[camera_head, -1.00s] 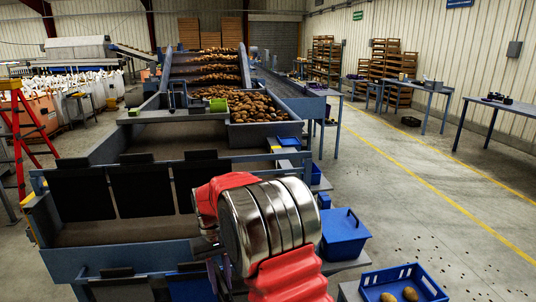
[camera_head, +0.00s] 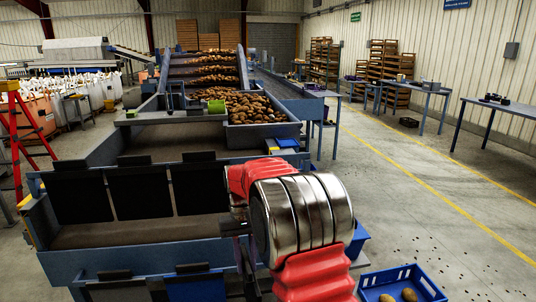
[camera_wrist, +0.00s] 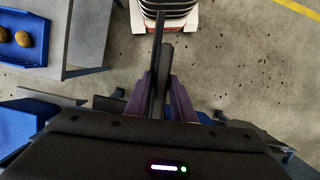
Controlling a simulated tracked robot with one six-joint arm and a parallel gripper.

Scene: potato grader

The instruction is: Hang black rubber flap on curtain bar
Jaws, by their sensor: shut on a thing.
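Several black flaps (camera_head: 142,190) hang side by side from the blue curtain bar (camera_head: 240,159) in the head view. The stretch of bar to their right is bare, partly behind my arm. My gripper (camera_wrist: 162,103) is shut on a thin black rubber flap (camera_wrist: 165,72), seen nearly edge-on between its purple fingers in the wrist view. In the head view my gripper (camera_head: 238,226) is low, in front of and below the bar, largely hidden by my wrist. The held flap (camera_head: 246,264) shows there only as a dark strip, apart from the bar.
Dark clips and panels (camera_head: 194,268) sit at the machine's near side, below my gripper. A blue crate (camera_head: 402,283) with potatoes stands lower right. Potatoes (camera_head: 257,108) lie on the grader beyond the bar. The concrete floor to the right is mostly open.

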